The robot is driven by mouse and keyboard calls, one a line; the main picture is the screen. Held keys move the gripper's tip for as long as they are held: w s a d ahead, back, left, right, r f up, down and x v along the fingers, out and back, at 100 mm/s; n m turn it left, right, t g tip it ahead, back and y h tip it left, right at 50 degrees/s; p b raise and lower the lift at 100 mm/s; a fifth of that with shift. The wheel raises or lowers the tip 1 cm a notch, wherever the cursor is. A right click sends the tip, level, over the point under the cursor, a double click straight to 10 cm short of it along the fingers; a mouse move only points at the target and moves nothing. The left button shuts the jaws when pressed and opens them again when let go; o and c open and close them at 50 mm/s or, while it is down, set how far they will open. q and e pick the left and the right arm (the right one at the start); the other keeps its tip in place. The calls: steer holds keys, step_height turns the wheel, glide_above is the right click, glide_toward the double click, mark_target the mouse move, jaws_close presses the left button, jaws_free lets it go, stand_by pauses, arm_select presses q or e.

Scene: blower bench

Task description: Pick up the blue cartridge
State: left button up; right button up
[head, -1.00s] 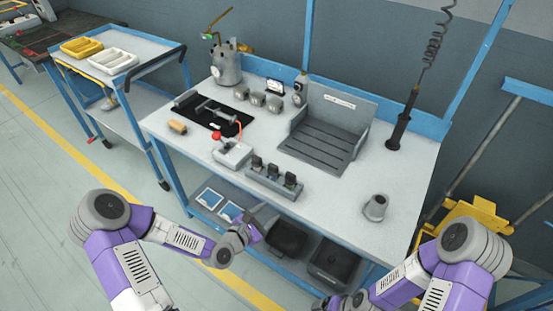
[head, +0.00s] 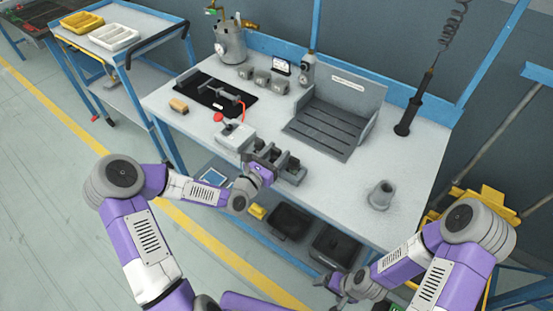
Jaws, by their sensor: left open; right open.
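A grey rack (head: 294,177) near the bench's front edge holds several dark upright cartridges (head: 279,160). At this size I cannot tell which one is blue. My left gripper (head: 264,155) is open at the left end of the rack and covers part of it. I cannot tell whether its fingers are around a cartridge or only in front of one. My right gripper (head: 338,288) is open and empty, low in front of the bench, away from the rack.
A grey box with a red button (head: 235,136) stands just left of the rack. Dark bins (head: 290,222) sit on the shelf below.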

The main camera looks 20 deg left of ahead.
arm_select(q)
steer(key=shift+w, duration=0.1)
steer(key=shift+c, duration=0.2)
steer(key=c, duration=0.6)
steer(key=shift+r, duration=0.1)
